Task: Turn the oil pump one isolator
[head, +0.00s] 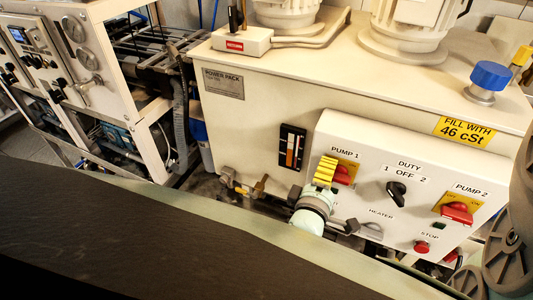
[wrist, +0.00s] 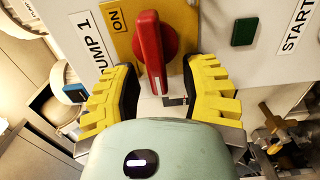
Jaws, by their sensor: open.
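The pump 1 isolator is a red rotary handle (wrist: 150,50) on a yellow plate (wrist: 118,20) marked ON, beside the PUMP 1 label. In the wrist view the handle stands nearly upright, roughly along the line of that label's text. My gripper (wrist: 160,76) is open, with one yellow ribbed finger on each side of the handle's lower end. Gaps show between the handle and both fingers. In the head view my gripper (head: 328,172) is at the panel's left, and its fingers partly hide the red handle (head: 343,175) and its plate.
The white panel (head: 400,150) also carries a black DUTY selector (head: 397,193), a red PUMP 2 handle (head: 457,213) and a red STOP button (head: 421,247). A green button (wrist: 244,31) is near the START label. Pipe fittings (wrist: 275,130) lie close to the right finger's side.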

